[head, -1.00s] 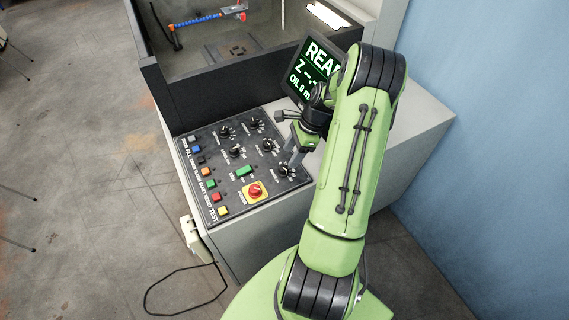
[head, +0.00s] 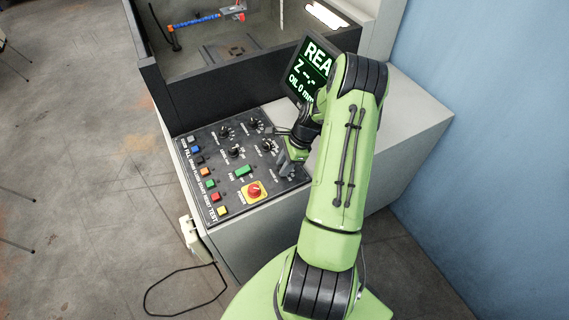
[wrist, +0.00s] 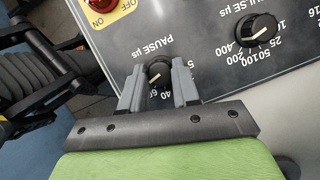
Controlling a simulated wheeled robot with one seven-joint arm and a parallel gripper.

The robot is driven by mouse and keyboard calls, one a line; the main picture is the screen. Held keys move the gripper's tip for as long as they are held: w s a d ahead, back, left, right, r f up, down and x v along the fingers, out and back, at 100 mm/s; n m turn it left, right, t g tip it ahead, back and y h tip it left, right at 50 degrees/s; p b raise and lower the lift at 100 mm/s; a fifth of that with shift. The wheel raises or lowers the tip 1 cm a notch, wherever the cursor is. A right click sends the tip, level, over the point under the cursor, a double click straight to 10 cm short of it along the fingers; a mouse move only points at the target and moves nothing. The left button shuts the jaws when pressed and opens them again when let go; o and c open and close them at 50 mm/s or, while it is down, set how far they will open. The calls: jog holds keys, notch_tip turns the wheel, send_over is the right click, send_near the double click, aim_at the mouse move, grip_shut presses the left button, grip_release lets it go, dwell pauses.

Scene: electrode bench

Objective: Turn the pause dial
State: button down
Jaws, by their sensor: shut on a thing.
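The pause dial (wrist: 158,74) is a round black knob with a pale pointer line, on the black panel with the print "PAUSE µs" beside it in the wrist view. My gripper (wrist: 158,86) has one grey finger on each side of this knob and is shut on it. In the head view my gripper (head: 287,170) is at the panel's right edge, and it hides the dial there. Part of the dial's scale, near 40, shows below the knob in the wrist view.
The pulse dial (wrist: 256,30) sits close by on the same control panel (head: 213,165). A red emergency knob on yellow (head: 254,190) and a green switch (head: 243,170) are left of my gripper. A tilted screen (head: 312,68) stands behind, beside the tank (head: 165,100).

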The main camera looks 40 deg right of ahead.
jog(key=n, duration=0.2)
jog(key=n+g+b, duration=0.1)
jog(key=n, duration=0.1)
jog(key=n+g, duration=0.1)
jog(key=n, duration=0.1)
jog(key=shift+w+d+y, duration=0.1)
jog(key=shift+w+y, duration=0.15)
jog(key=shift+y, duration=0.05)
jog(key=n+g+b, duration=0.1)
jog(key=n+g, duration=0.1)
jog(key=n, duration=0.3)
jog(key=shift+w+n+b, duration=0.1)
jog(key=shift+n+b, duration=0.2)
jog(key=shift+b, duration=0.05)
dwell(0.4)
jog(key=c, duration=0.8)
grip_release()
jog(key=shift+c, duration=0.2)
jog(key=shift+r, duration=0.1)
jog(key=p+v, duration=0.1)
jog(key=v, duration=1.4)
jog(key=shift+w+r, duration=0.3)
jog(key=shift+r, duration=0.05)
